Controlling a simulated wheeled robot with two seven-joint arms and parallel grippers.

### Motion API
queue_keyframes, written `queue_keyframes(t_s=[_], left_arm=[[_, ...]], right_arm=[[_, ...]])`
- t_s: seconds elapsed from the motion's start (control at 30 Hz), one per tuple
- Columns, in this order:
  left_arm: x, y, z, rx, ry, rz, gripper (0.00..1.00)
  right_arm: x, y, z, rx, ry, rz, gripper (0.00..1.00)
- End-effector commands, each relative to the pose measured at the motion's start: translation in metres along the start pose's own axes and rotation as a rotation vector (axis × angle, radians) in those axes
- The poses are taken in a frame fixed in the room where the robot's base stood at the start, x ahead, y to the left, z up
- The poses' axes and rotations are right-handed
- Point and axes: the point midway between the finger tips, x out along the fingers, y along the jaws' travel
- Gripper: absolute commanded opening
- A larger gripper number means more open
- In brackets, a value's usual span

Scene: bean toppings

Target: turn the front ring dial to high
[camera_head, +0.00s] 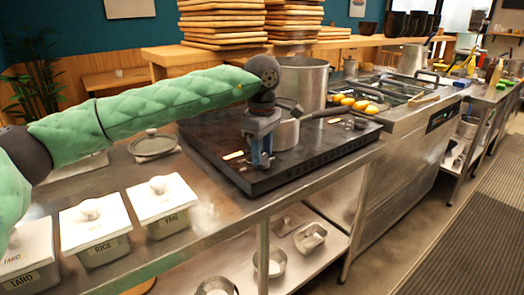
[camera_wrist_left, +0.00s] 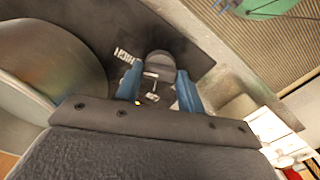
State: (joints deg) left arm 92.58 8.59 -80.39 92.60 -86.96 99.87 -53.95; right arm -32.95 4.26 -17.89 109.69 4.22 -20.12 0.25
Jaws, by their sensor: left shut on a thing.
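My left gripper (camera_head: 261,162) points down at the front edge of the black cooktop (camera_head: 215,150). Its blue fingers also show in the left wrist view (camera_wrist_left: 158,90), shut on the front ring dial (camera_wrist_left: 160,66), a dark round knob between them. White "HIGH" lettering (camera_wrist_left: 124,56) is on the dark surface beside the dial. Other white marks near the fingers are too small to read. In the head view the gripper hides the dial. My right gripper is in neither view.
A small metal pot (camera_head: 287,132) stands on the cooktop right behind my gripper, with a large pot (camera_head: 303,80) behind it. White-lidded containers (camera_head: 95,225), labelled RICE and others, stand at the front left. A round lid (camera_head: 152,145) lies left of the cooktop.

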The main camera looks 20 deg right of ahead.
Motion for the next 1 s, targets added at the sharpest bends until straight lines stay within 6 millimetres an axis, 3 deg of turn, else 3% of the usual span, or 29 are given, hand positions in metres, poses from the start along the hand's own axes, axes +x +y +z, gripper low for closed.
queue_keyframes(t_s=[0.13,0.17,0.27,0.67,1.0], left_arm=[[0.001,0.000,0.000,0.001,0.000,0.000,0.15],[0.001,0.000,0.000,0.001,0.000,0.000,0.42],[0.001,0.000,0.000,0.000,0.000,0.000,0.60],[-0.004,0.000,0.000,0.000,0.000,0.001,0.60],[-0.046,0.000,0.000,0.000,0.001,0.001,0.60]], right_arm=[[0.000,0.000,0.001,0.001,-0.001,0.000,0.36],[0.000,-0.001,0.001,0.001,-0.002,0.000,0.36],[-0.001,-0.001,0.001,0.002,-0.003,0.000,0.36],[-0.001,-0.001,0.001,0.002,-0.003,0.000,0.36],[0.000,0.000,0.008,0.005,-0.029,0.000,0.36]])
